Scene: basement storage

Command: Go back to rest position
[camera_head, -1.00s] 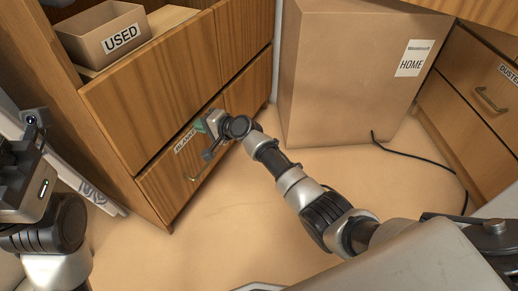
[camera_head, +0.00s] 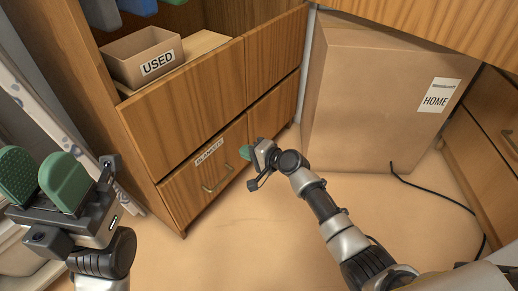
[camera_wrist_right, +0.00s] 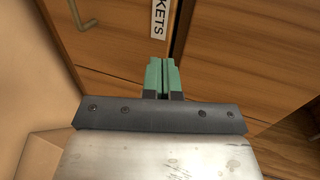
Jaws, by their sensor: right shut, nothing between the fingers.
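My right gripper (camera_head: 247,153) is out in front of the wooden drawer unit, close to the lower drawer labelled BLANKETS (camera_head: 205,178). In the right wrist view its green fingers (camera_wrist_right: 162,66) are pressed together with nothing between them. The drawer's label (camera_wrist_right: 159,18) and handle (camera_wrist_right: 80,14) show just beyond the fingertips. The drawer looks closed. My left gripper (camera_head: 42,174) is raised at the left edge of the head view, with its two green finger pads apart and nothing visible between them.
An open box marked USED (camera_head: 143,56) stands on a shelf of the unit. A large cardboard box marked HOME (camera_head: 375,95) stands on the floor at the right, with a black cable (camera_head: 440,197) beside it. Open floor (camera_head: 240,235) lies in front of the drawers.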

